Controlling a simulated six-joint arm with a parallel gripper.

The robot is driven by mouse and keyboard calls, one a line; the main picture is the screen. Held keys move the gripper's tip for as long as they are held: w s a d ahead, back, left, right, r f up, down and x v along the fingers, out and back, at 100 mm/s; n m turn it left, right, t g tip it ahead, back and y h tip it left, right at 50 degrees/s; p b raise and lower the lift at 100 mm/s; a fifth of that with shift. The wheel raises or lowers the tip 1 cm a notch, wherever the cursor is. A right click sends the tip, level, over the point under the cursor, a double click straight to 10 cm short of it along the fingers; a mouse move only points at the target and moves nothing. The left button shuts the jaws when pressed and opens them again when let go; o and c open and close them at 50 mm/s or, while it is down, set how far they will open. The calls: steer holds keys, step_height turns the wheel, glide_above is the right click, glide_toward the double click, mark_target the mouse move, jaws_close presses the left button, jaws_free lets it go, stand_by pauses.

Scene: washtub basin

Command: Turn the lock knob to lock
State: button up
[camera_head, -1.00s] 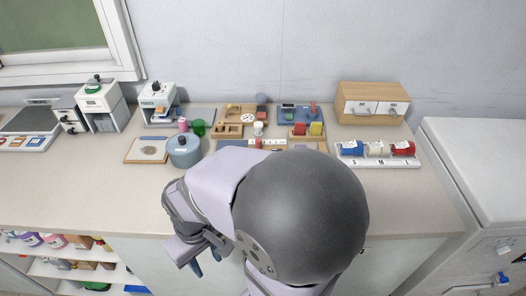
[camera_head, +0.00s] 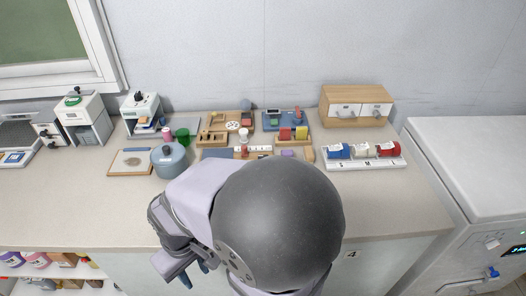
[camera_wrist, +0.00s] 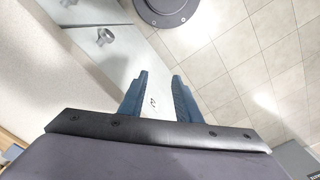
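Which thing is the lock knob is unclear. A small blue knob (camera_head: 492,272) is on the front of the white machine at the right edge of the camera_head view, with another small knob (camera_head: 492,244) above it. A silver knob (camera_wrist: 105,36) is on a pale cabinet door at the upper left of the wrist view. My gripper (camera_head: 195,274) hangs in front of the counter, far left of the machine. In the wrist view its blue fingers (camera_wrist: 158,88) are apart with nothing held between them. It touches no knob.
The counter (camera_head: 75,205) carries a blue-grey pot (camera_head: 169,158), a wooden drawer box (camera_head: 357,106) and a white tray of rolls (camera_head: 365,163). The white machine (camera_head: 470,165) stands to the right. Tiled floor (camera_wrist: 235,60) is open below my gripper.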

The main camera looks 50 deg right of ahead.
steer(key=w+d+r+m+p, duration=0.1)
steer(key=w+r+p, duration=0.1)
steer(key=w, duration=0.1)
steer(key=w+d+r+m+t+p, duration=0.1)
steer(key=w+d+r+m+p, duration=0.1)
steer(key=w+r+p, duration=0.1)
steer(key=w+d+r+m+p, duration=0.2)
steer(key=w+r+p, duration=0.1)
steer(key=w, duration=0.2)
steer(key=shift+d+r+t, duration=0.2)
steer(key=shift+r+t, duration=0.05)
steer(key=shift+t, duration=0.15)
steer(key=w+d+r+m+g, duration=0.1)
steer(key=w+d+m, duration=0.2)
steer(key=d+m, duration=0.6)
steer(key=w+d+r+m, duration=0.1)
steer(key=w+d+m, duration=0.3)
steer(key=d, duration=0.9)
steer(key=s+d+m, duration=0.1)
steer(key=d+m, duration=0.2)
steer(key=s+d+m, duration=0.2)
steer(key=d+m, duration=0.1)
steer(key=d, duration=0.1)
steer(key=s+d+r+m+g, duration=0.1)
steer(key=s+d+m, duration=0.1)
steer(key=d+m, duration=0.1)
steer(key=shift+d, duration=0.75)
steer(key=shift+f+p, duration=1.25)
steer(key=shift+f, duration=2.45)
jaws_close()
